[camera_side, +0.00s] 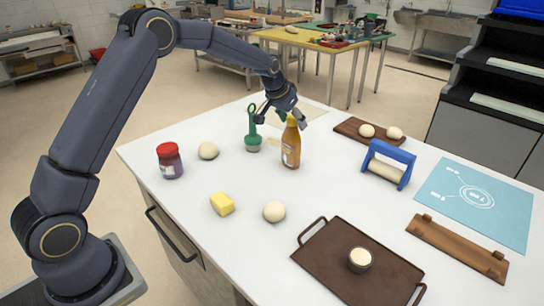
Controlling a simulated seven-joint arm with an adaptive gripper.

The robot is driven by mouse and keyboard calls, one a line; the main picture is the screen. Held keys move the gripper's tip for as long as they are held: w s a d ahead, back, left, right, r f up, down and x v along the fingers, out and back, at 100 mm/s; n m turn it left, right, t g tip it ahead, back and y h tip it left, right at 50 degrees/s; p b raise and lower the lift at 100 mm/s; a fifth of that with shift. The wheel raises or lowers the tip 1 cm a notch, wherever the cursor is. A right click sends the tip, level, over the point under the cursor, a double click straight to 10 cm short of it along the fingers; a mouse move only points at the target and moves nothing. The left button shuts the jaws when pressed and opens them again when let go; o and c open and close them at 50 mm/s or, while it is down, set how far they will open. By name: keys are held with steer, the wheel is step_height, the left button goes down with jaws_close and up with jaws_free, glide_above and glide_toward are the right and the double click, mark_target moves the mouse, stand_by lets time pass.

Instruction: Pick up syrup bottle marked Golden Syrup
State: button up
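The syrup bottle (291,153) stands upright on the white worktop. It is amber with a yellow cap and a pale label whose text is too small to read. My gripper (280,120) is at the bottle's top, pointing down, with its fingers spread apart. One finger is left of the bottle and the other is close to the cap. I cannot tell whether either touches it. The gripper holds nothing that I can see.
A green-handled tool (252,128) stands just left of the bottle. A red-lidded jar (170,161), dough balls (274,211), butter (222,203), a blue-framed roller (388,165) and a brown tray (330,278) surround it. The worktop directly in front of the bottle is clear.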

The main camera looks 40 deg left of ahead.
jaws_close()
stand_by(0.3)
steer(key=shift+r, duration=0.1)
stand_by(0.4)
